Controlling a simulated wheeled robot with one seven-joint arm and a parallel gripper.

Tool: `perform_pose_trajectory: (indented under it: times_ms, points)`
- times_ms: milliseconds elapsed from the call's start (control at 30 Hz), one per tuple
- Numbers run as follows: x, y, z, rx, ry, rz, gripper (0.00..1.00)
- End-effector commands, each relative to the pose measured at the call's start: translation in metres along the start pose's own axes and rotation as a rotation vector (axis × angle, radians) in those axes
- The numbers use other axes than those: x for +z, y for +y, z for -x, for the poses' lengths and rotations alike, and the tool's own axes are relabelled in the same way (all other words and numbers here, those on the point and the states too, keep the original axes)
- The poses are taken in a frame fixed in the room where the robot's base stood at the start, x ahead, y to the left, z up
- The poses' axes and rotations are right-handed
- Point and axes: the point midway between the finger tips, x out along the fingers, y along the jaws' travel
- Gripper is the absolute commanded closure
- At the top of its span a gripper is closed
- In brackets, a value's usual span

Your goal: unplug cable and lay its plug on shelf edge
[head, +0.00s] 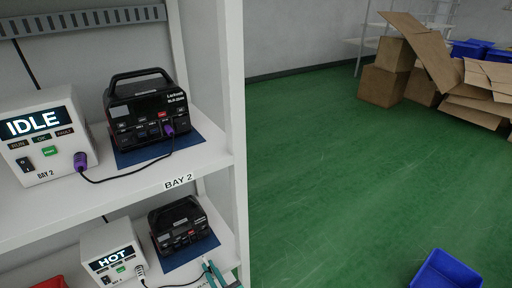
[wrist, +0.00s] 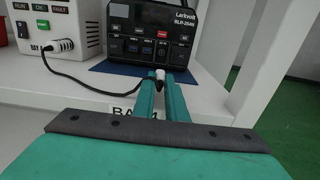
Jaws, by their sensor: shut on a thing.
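On the lower shelf (head: 150,279), a white charger box (head: 112,254) reads HOT, and a white plug (head: 140,272) sits in its front. A black power station (head: 182,228) stands to its right; it also shows in the wrist view (wrist: 145,30). The plug appears apart from the station's front, over the shelf's front part. The black cable (wrist: 100,88) runs from the box to this plug.
On the shelf above, an IDLE box (head: 45,135) is joined by a purple-plugged cable to another power station (head: 148,108). A white upright (head: 237,160) bounds the shelves on the right. A blue mat (head: 190,253) lies under the lower station.

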Motion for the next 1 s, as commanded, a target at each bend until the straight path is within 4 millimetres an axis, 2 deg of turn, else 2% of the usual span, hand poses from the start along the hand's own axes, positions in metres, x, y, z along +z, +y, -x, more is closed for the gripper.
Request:
perform_pose_trajectory:
  times_ms: [633, 667, 733, 1000]
  points:
    - [-0.014, 0.000, 0.000, 0.000, 0.001, -0.001, 1.00]
    - [-0.014, 0.000, 0.000, 0.000, 0.000, -0.001, 0.83]
    - [-0.014, 0.000, 0.000, 0.000, 0.000, -0.001, 0.67]
    - [-0.014, 0.000, 0.000, 0.000, 0.000, -0.001, 0.66]
